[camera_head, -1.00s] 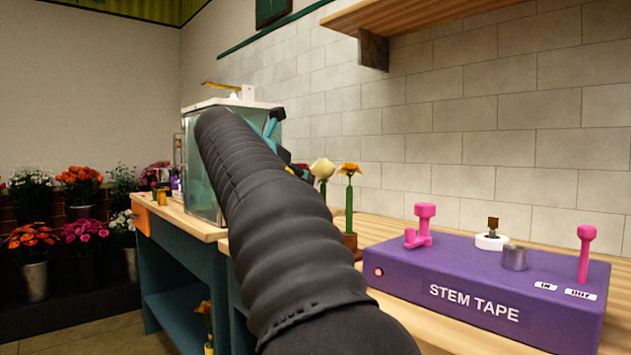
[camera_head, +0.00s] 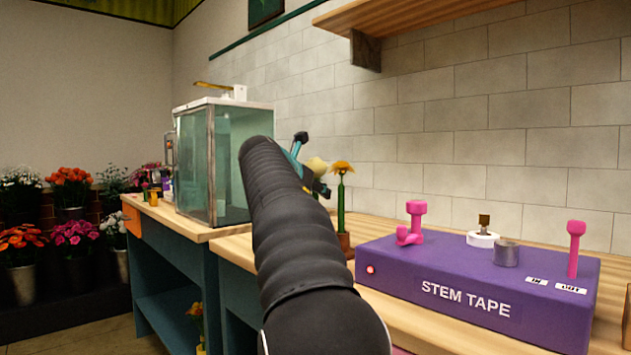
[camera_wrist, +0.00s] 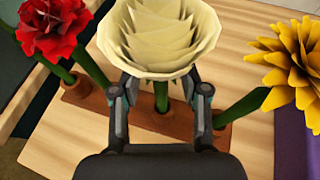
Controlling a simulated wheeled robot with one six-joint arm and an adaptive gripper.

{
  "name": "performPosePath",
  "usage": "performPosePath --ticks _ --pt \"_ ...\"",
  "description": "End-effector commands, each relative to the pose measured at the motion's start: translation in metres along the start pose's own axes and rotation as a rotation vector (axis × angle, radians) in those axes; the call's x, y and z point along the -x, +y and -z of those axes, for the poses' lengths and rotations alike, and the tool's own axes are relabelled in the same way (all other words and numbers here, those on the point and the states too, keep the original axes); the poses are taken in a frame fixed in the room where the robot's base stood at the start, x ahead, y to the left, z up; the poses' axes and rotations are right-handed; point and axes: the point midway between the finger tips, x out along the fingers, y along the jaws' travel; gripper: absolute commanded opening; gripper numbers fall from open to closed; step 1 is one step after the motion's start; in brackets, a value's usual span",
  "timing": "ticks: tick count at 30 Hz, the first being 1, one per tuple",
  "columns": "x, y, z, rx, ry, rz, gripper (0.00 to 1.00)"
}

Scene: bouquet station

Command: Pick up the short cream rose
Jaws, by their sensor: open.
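The cream rose (camera_wrist: 160,38) stands upright in the wooden holder (camera_wrist: 85,98) in the wrist view, its bloom just beyond my gripper (camera_wrist: 160,88). My gripper is open, with one finger on each side of the green stem (camera_wrist: 161,97). In the head view the cream rose (camera_head: 317,166) shows beside my arm, which hides its lower part. My gripper (camera_head: 308,180) is mostly hidden behind my arm there.
A red flower (camera_wrist: 55,28) stands left of the rose and a yellow flower (camera_wrist: 290,62) right of it, both close to the fingers. The purple stem tape box (camera_head: 480,285) sits on the bench at right. A glass case (camera_head: 195,165) stands at left.

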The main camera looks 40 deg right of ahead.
Motion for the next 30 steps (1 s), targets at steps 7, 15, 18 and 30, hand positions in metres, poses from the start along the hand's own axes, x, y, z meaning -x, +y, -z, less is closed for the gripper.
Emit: performPosePath --ticks 7,15,18,30 --pt "-0.005 0.0 0.0 0.0 0.0 -0.001 0.45" --pt "-0.005 0.0 0.0 0.0 0.0 -0.001 0.0" --pt "-0.005 0.0 0.0 0.0 0.0 -0.001 0.0" --pt "-0.001 0.0 -0.011 -0.001 -0.001 -0.001 0.0"
